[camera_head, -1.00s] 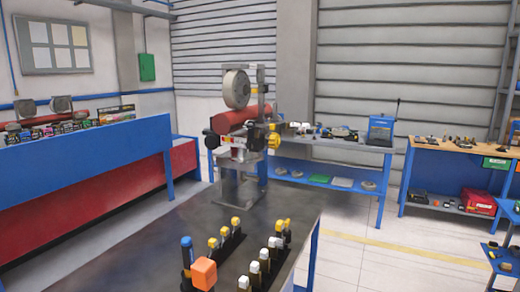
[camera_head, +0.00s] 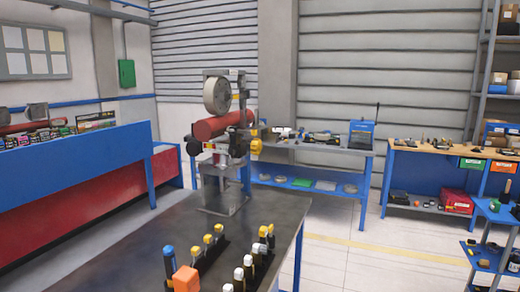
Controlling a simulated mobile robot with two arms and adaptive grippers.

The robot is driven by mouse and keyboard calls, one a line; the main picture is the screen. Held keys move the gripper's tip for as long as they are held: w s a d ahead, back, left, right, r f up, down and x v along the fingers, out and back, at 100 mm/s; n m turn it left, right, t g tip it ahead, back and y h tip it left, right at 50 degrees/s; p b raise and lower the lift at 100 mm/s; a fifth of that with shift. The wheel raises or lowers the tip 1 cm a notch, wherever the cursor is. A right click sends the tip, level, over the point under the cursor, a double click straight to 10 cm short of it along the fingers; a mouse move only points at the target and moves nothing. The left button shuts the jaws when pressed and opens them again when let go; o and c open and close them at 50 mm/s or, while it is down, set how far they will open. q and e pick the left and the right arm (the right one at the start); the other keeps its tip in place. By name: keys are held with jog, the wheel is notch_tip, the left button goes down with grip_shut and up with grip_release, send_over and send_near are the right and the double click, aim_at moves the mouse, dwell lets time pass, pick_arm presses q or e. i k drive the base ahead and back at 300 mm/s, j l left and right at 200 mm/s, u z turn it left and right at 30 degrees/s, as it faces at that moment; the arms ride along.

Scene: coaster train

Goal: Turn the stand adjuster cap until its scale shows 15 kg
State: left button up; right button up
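A grey test stand (camera_head: 221,187) stands at the far end of the dark workbench (camera_head: 140,248). It carries a grey wheel (camera_head: 217,95), a red cylinder (camera_head: 221,124) and yellow and black knobs, one of them a yellow knob (camera_head: 256,147) on its right side. I cannot tell which part is the adjuster cap, and no scale can be read at this size. Neither of my grippers is in view.
Near the bench front stand an orange block (camera_head: 186,279), a blue-topped tool (camera_head: 169,262) and two rows of yellow- and white-capped tools (camera_head: 208,245). A blue-framed side table (camera_head: 318,184) stands behind. Open floor (camera_head: 330,262) lies right of the bench.

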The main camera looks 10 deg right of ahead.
aim_at(256, 147)
jog(key=u, duration=0.6)
jog(key=i+l+u, duration=0.15)
jog(key=l+u, duration=0.55)
jog(key=l, duration=0.15)
jog(key=l+u, duration=0.35)
jog(key=l, duration=0.15)
jog(key=i, duration=0.05)
